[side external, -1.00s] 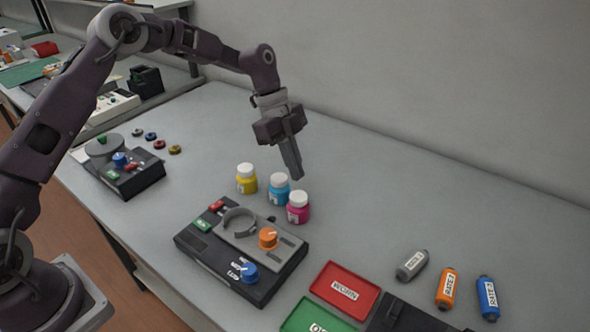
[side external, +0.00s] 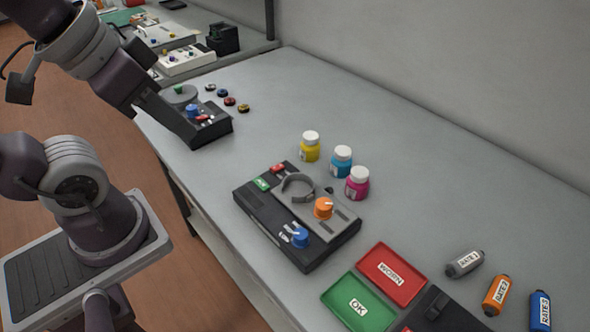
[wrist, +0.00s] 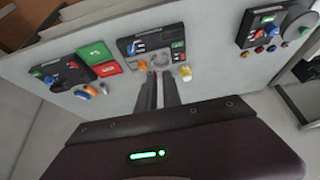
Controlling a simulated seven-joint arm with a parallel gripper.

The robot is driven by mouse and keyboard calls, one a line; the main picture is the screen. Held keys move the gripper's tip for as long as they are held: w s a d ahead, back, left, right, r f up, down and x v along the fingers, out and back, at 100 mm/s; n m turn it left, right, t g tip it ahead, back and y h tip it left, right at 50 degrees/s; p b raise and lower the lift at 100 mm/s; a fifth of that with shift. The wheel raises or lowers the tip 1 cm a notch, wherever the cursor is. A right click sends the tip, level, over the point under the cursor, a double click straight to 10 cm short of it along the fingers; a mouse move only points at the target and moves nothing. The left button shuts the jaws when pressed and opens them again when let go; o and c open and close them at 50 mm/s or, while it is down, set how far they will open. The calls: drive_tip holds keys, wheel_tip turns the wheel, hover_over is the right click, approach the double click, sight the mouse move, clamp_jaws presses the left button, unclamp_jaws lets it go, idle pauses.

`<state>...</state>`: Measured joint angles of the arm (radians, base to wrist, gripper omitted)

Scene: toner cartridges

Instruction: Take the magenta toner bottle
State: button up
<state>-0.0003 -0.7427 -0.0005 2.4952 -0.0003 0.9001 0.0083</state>
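The magenta toner bottle (side external: 357,184), with a white cap, stands upright on the grey table in the side view. It is the nearest of three bottles in a row, beside the cyan bottle (side external: 341,162) and the yellow bottle (side external: 309,148). My gripper (side external: 192,140) is at the left, well away from the bottles, its fingers pointing down right in front of the left black device. In the wrist view my gripper (wrist: 158,76) shows two dark fingers close together; the gap is unclear. I see nothing held. The fingers partly cover the bottle area there.
A black device with an orange knob (side external: 323,208) lies just left of the magenta bottle. A red tray (side external: 391,274), a green tray (side external: 357,303) and several labelled cylinders lie at the front right. The table behind the bottles is clear.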

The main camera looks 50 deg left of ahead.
drive_tip(key=o, duration=1.3)
drive_tip(key=shift+s, duration=0.1)
